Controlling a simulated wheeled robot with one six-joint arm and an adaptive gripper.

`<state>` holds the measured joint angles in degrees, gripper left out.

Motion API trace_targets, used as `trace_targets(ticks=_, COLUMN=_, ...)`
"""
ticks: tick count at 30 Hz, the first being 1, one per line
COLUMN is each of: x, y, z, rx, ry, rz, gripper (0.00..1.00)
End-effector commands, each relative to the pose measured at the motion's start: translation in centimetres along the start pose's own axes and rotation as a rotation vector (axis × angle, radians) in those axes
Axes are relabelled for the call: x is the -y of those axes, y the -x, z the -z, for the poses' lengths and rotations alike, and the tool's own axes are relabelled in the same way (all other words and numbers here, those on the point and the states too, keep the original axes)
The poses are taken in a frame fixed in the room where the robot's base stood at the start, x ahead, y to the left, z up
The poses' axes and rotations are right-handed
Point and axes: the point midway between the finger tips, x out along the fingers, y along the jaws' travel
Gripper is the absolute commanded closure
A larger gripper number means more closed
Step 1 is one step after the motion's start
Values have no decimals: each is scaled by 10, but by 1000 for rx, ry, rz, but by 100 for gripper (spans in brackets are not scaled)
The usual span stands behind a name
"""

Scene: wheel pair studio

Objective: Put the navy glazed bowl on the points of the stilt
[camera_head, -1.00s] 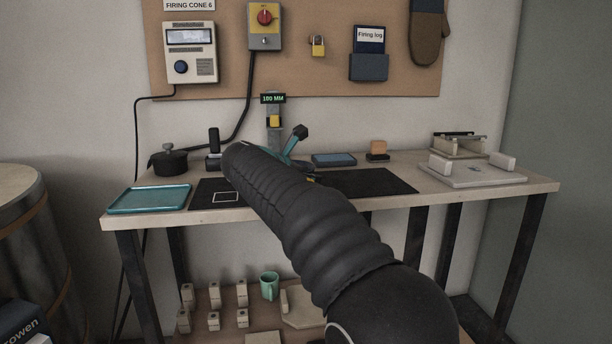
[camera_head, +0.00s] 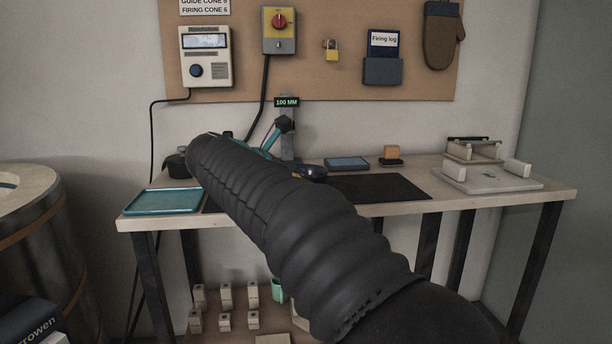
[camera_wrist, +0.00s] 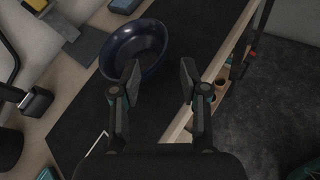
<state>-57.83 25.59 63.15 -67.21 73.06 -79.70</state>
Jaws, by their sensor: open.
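The navy glazed bowl (camera_wrist: 150,38) stands upright on the black mat in the wrist view, its hollow facing up. It also shows in the head view (camera_head: 312,172), partly hidden behind my arm. My gripper (camera_wrist: 160,80) is open and empty. Its left finger overlaps the bowl's near rim in the picture; the right finger is to the right of the bowl, towards the table's edge. I cannot tell whether a finger touches the bowl. In the head view my gripper is mostly hidden behind my arm. I cannot make out the stilt in either view.
A pale slab (camera_head: 475,184) with white blocks lies at the table's right end. A teal tray (camera_head: 162,201) lies at the left end. A blue flat box (camera_head: 347,163) and a height gauge (camera_head: 287,130) stand behind the mat (camera_head: 385,187). The mat's right part is clear.

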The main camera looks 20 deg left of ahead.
Motion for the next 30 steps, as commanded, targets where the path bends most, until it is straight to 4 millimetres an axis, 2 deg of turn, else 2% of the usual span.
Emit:
trace_targets(ticks=3, x=0, y=12, z=0, rx=-1, ry=1, rz=-1, gripper=56)
trace_targets(ticks=7, x=0, y=16, z=0, rx=0, ry=0, rz=0, gripper=56)
trace_targets(ticks=14, x=1, y=16, z=0, rx=-1, ry=-2, rz=2, gripper=56)
trace_targets(ticks=17, x=13, y=10, z=-8, rx=-14, ry=-36, rz=17, gripper=56)
trace_targets(ticks=20, x=47, y=-6, z=-23, rx=-54, ry=-130, rz=60, gripper=56)
trace_targets(ticks=23, x=100, y=-25, z=-41, rx=-109, ry=-286, rz=130, gripper=56)
trace_targets(ticks=27, x=187, y=-40, z=-58, rx=-182, ry=-550, rz=245, gripper=56)
trace_targets(ticks=30, x=248, y=-41, z=-62, rx=-219, ry=-750, rz=332, gripper=56)
